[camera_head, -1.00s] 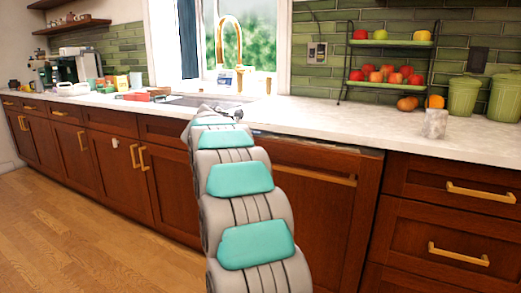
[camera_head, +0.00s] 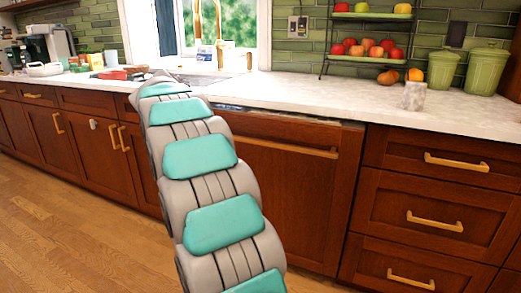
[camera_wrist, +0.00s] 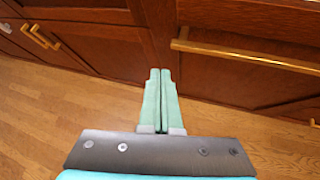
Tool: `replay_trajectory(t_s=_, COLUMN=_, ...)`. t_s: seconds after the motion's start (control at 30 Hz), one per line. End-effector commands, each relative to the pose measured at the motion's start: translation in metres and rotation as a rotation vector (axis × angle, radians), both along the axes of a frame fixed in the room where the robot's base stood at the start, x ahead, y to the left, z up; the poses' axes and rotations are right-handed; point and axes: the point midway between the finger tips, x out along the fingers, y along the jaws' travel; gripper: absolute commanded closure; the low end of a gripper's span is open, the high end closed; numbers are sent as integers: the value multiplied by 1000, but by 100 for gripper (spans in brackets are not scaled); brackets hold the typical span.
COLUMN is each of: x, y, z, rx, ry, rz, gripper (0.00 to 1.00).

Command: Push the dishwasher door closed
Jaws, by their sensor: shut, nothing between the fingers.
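The dishwasher door (camera_head: 290,195) is the wide dark wood panel under the counter, with a long gold bar handle (camera_head: 285,146) near its top. It stands almost upright, and a thin grey strip shows along its top edge beneath the counter. Its left part is hidden behind my arm in the head view. In the wrist view, my gripper (camera_wrist: 160,72) is shut and empty. Its fingertips overlap the lower cabinet fronts just left of the door (camera_wrist: 215,75) and its handle (camera_wrist: 245,50). Whether they touch anything, I cannot tell. The head view does not show the gripper clearly.
Drawers with gold handles (camera_head: 435,220) flank the door on the right; cabinets (camera_head: 85,145) run to the left. The marble counter (camera_head: 310,100) above holds a fruit rack (camera_head: 370,44), green canisters (camera_head: 485,68) and a small stone-like cup (camera_head: 414,96). Wooden floor (camera_head: 50,230) is open at left.

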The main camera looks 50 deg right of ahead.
Motion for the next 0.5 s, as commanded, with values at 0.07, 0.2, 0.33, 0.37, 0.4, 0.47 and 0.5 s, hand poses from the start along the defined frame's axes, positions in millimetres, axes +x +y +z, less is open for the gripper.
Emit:
replay_trajectory(t_s=0.07, x=27, y=46, z=-45, rx=114, ry=-67, rz=77, gripper=100)
replay_trajectory(t_s=0.2, x=57, y=112, z=-98, rx=328, ry=-229, rz=129, gripper=100)
replay_trajectory(t_s=0.33, x=66, y=143, z=-136, rx=505, ry=-399, rz=82, gripper=100)
replay_trajectory(t_s=0.37, x=66, y=146, z=-141, rx=538, ry=-444, rz=60, gripper=100)
replay_trajectory(t_s=0.4, x=65, y=145, z=-151, rx=579, ry=-502, rz=24, gripper=100)
replay_trajectory(t_s=0.47, x=61, y=139, z=-162, rx=623, ry=-594, rz=-38, gripper=100)
replay_trajectory(t_s=0.5, x=54, y=130, z=-170, rx=645, ry=-658, rz=-89, gripper=100)
